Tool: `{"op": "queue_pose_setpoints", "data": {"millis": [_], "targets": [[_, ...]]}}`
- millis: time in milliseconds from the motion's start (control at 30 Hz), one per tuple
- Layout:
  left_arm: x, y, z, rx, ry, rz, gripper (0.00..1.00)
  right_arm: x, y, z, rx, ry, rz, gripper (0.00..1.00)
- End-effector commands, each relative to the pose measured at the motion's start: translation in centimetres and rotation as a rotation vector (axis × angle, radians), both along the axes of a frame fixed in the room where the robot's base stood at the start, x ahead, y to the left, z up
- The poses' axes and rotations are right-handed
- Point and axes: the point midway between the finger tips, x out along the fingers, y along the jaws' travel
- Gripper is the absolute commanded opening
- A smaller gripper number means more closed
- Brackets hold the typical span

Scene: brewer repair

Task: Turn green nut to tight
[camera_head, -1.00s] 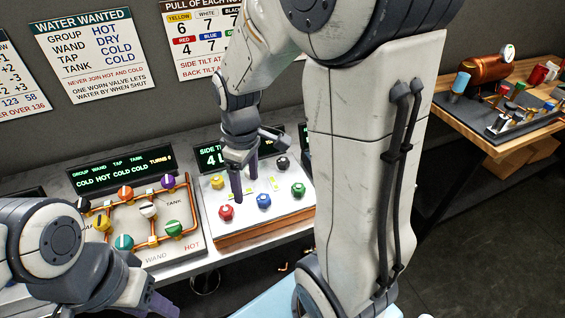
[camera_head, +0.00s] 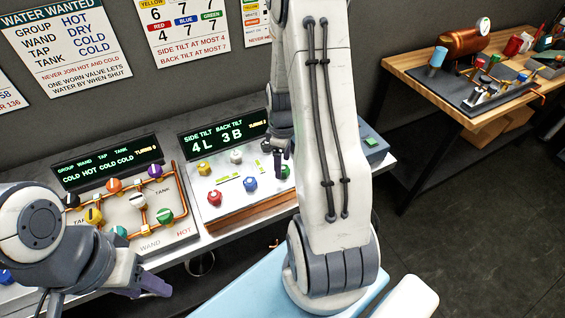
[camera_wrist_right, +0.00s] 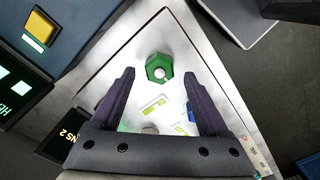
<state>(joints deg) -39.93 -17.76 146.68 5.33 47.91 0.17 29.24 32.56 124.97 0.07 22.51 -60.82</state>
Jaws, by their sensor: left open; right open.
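The green nut (camera_wrist_right: 159,67) is a hexagon with a pale round centre on the white tilt panel (camera_wrist_right: 178,30). In the right wrist view it lies just beyond and between the open fingertips of my right gripper (camera_wrist_right: 158,76), with nothing held. My left gripper (camera_head: 158,287) is open and empty at the lower left, in front of the table. The display (camera_head: 222,136) reads side tilt 4L, back tilt 3B.
Red (camera_head: 214,198), blue (camera_head: 250,185), yellow (camera_head: 203,169) and white (camera_head: 236,157) nuts sit close by on the panel. A pipe board (camera_head: 150,235) with coloured valves stands to the left.

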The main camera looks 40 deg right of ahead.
Motion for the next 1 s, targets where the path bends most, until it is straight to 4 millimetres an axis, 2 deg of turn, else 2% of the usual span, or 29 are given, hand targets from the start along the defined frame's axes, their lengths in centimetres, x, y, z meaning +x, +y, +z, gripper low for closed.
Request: {"op": "queue_pose_setpoints", "data": {"millis": [200,467,667,700,1000], "targets": [[0.0,0.0,0.3,0.000,0.000,-0.001,0.50,0.0,0.0,-1.5,0.000,0.000,0.000,0.78],[0.0,0.0,0.3,0.000,0.000,-0.001,0.50,0.0,0.0,-1.6,0.000,-0.001,0.000,0.78],[0.0,0.0,0.3,0.000,0.000,-0.001,0.50,0.0,0.0,-1.6,0.000,-0.001,0.000,0.06],[0.0,0.0,0.3,0.000,0.000,-0.001,0.50,0.0,0.0,-1.6,0.000,-0.001,0.000,0.00],[0.0,0.0,0.3,0.000,0.000,-0.001,0.50,0.0,0.0,-1.6,0.000,0.000,-0.036,0.00]]}}
